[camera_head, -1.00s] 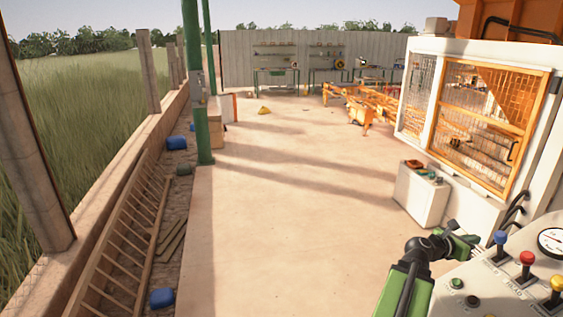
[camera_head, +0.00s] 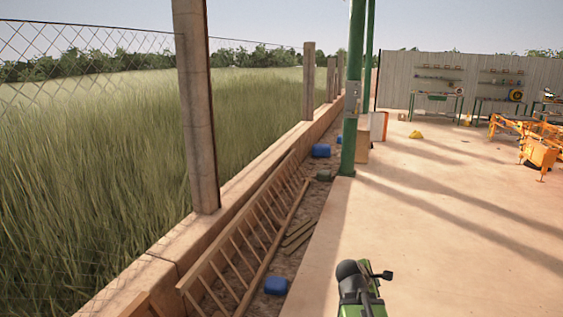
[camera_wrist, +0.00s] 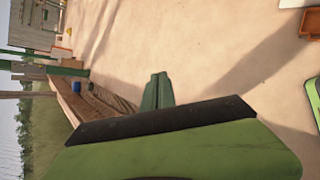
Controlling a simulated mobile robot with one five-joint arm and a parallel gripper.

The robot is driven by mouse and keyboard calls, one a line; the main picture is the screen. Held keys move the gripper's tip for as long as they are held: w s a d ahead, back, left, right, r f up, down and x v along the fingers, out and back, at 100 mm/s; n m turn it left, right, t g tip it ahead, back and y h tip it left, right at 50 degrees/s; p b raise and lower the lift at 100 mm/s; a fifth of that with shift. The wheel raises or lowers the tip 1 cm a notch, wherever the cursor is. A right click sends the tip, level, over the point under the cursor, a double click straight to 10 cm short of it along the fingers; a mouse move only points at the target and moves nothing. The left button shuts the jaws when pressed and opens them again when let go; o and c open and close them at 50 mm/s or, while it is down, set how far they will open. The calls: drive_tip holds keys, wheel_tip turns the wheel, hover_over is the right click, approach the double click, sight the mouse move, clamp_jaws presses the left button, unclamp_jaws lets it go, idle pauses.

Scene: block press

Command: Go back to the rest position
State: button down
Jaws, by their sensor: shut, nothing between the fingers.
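My gripper (camera_wrist: 158,80) shows in the wrist view as two green fingers lying together, with nothing between them. It is in the air above the pale concrete floor and touches nothing. In the head view my green and black arm stands at the bottom, right of centre. The fingers cannot be made out there. No control panel shows in the head view now.
A wooden ladder (camera_head: 243,238) lies along the low wall (camera_head: 235,196) on the left, with blue containers (camera_head: 276,286) near it. A green post (camera_head: 353,90) stands ahead. Orange machinery (camera_head: 540,150) is far right.

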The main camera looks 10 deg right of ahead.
drive_tip(key=a+f+m+g+y+b, duration=0.1)
drive_tip(key=a+f+m+y, duration=0.1)
drive_tip(key=a+f, duration=0.35)
drive_tip(key=a+f+m+y+b, duration=0.1)
drive_tip(key=a+f+m, duration=0.1)
drive_tip(key=a, duration=0.7)
drive_tip(key=s+a+f+m+g+y, duration=0.3)
drive_tip(key=s+a+m+g+y, duration=0.1)
drive_tip(key=s+a+m, duration=0.5)
drive_tip(key=a+m, duration=0.2)
drive_tip(key=shift+a+f+m+g+y, duration=0.2)
drive_tip(key=shift+m+g+y, duration=0.1)
drive_tip(key=shift+m+y, duration=0.1)
